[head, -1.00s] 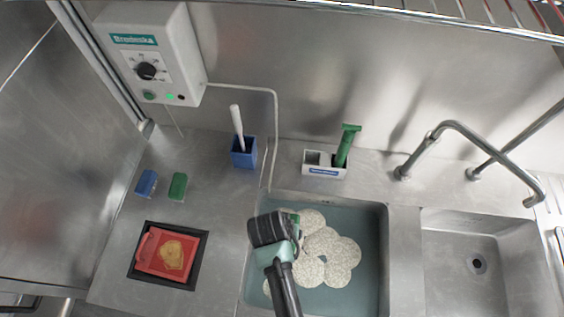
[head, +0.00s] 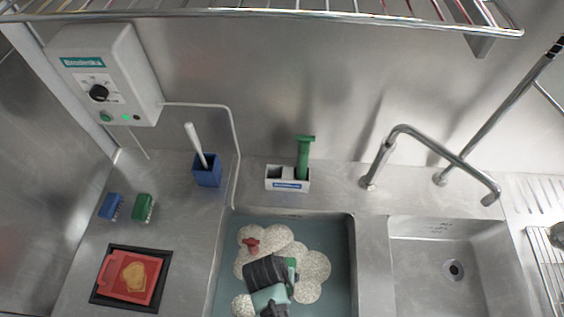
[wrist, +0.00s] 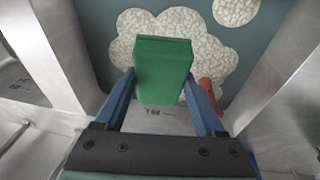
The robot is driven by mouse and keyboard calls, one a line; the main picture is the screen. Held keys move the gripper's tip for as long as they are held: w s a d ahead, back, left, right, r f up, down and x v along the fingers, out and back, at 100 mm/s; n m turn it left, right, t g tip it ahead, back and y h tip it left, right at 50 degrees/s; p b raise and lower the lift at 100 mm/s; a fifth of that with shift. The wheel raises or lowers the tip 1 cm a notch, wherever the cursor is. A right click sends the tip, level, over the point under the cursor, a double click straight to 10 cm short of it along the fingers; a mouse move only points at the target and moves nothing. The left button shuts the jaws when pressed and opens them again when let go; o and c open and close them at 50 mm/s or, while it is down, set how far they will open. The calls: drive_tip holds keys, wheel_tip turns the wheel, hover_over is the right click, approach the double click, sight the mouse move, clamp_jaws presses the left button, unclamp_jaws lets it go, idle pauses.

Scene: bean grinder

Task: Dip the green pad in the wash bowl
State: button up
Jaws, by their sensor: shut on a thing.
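The green pad (wrist: 162,68) is a plain green block between the two blue fingers of my gripper (wrist: 158,76) in the wrist view. My gripper is shut on it. In the head view only a bit of green (head: 292,266) shows beside my dark wrist. The wash bowl (head: 340,232) is a sunken steel basin with blue-green water and pale foam patches (head: 313,266). My gripper is over the foam, near the middle of the bowl. I cannot tell whether the pad touches the water.
A red thing (head: 251,244) lies in the bowl on the foam, close to my gripper. A white holder with a green-handled tool (head: 304,155) stands behind. Blue (head: 111,206) and green (head: 143,207) blocks and a red tray (head: 130,277) are left. An empty sink (head: 420,260) is right.

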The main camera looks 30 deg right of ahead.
drive_tip(key=s+a+b+x, duration=0.1)
drive_tip(key=a+b+x, duration=0.1)
drive_tip(key=b+x, duration=0.7)
drive_tip(key=x, duration=0.3)
drive_tip(key=shift+a+f, duration=0.25)
drive_tip(key=shift+f, duration=0.2)
drive_tip(key=shift+w+r, duration=0.1)
drive_tip(key=d+p+v, duration=0.1)
drive_tip(key=p+v, duration=0.4)
drive_tip(key=d+p+v, duration=0.1)
drive_tip(key=p+v, duration=0.5)
drive_tip(key=w+d+p+v, duration=0.1)
drive_tip(key=p+v, duration=0.4)
drive_tip(key=shift+d+r, duration=0.15)
drive_tip(key=shift+r, duration=0.45)
drive_tip(key=shift+f, duration=0.1)
